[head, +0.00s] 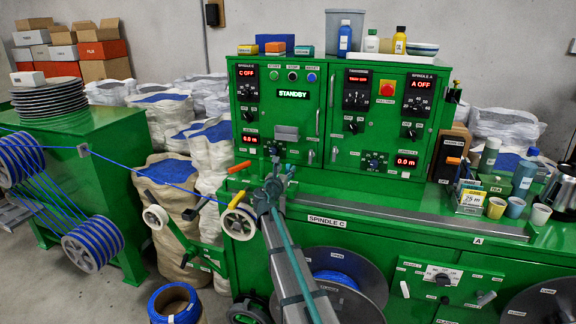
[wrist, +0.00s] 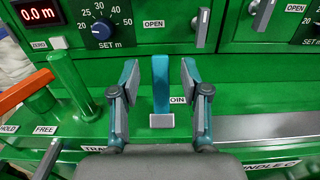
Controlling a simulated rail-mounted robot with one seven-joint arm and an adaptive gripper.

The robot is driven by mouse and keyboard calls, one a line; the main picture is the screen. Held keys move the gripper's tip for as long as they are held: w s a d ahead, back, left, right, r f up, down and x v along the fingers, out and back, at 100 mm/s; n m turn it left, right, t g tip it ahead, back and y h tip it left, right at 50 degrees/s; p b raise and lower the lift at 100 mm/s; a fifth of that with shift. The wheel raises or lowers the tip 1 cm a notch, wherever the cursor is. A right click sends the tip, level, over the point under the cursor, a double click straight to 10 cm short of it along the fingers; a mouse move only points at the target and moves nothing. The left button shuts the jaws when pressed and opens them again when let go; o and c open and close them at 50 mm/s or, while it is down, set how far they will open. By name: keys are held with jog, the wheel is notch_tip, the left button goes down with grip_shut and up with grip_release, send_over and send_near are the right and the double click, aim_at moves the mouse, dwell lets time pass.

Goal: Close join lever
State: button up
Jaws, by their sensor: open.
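The join lever (wrist: 160,80) is a blue upright bar with a grey block at its lower end, in the middle of the wrist view. A label (wrist: 179,100) beside it reads "OIN", its first letter hidden. My gripper (wrist: 159,76) is open, with one finger on each side of the lever. Gaps show between the lever and both fingers. In the head view my gripper (head: 267,192) is at the front of the green machine, and the lever cannot be made out clearly there.
An orange handle (wrist: 24,92) and a green post (wrist: 70,82) stand left of my gripper, near HOLD and FREE labels. Behind is the green panel with a SET m knob (wrist: 102,28) and a grey OPEN handle (wrist: 201,24). A blue cable (head: 150,176) runs in from the left.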

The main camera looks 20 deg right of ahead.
aim_at(288, 167)
jog(key=x, duration=0.3)
jog(key=shift+w+d+p, duration=0.15)
jog(key=shift+p, duration=0.15)
grip_shut()
